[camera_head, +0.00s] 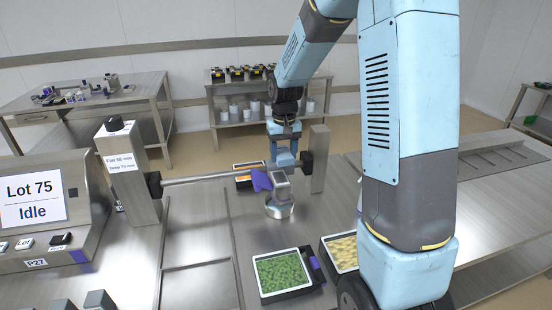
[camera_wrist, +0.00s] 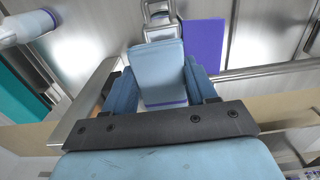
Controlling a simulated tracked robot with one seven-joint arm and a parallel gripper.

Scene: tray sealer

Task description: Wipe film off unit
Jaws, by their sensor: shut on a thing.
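In the head view my gripper (camera_head: 284,157) points down at the far end of the metal bench, close to the right post of a crossbar. In the wrist view my gripper (camera_wrist: 162,88) has its two blue fingers shut on a light blue block (camera_wrist: 157,68) with a purple stripe along its near edge. Just past the block is a small metal frame (camera_wrist: 158,14); it shows in the head view as a grey piece (camera_head: 281,177) above a round metal base (camera_head: 280,208). A flat purple piece (camera_wrist: 204,46) is beside it, tilted in the head view (camera_head: 262,180). Contact between block and frame cannot be told.
The crossbar (camera_head: 220,175) spans the bench between a left post (camera_head: 131,175) and a right post (camera_head: 319,158). A green-filled tray (camera_head: 282,272), a yellow-filled tray (camera_head: 343,249) and an orange-filled tray (camera_head: 244,181) stand nearby. A console (camera_head: 35,210) reads "Lot 75 Idle".

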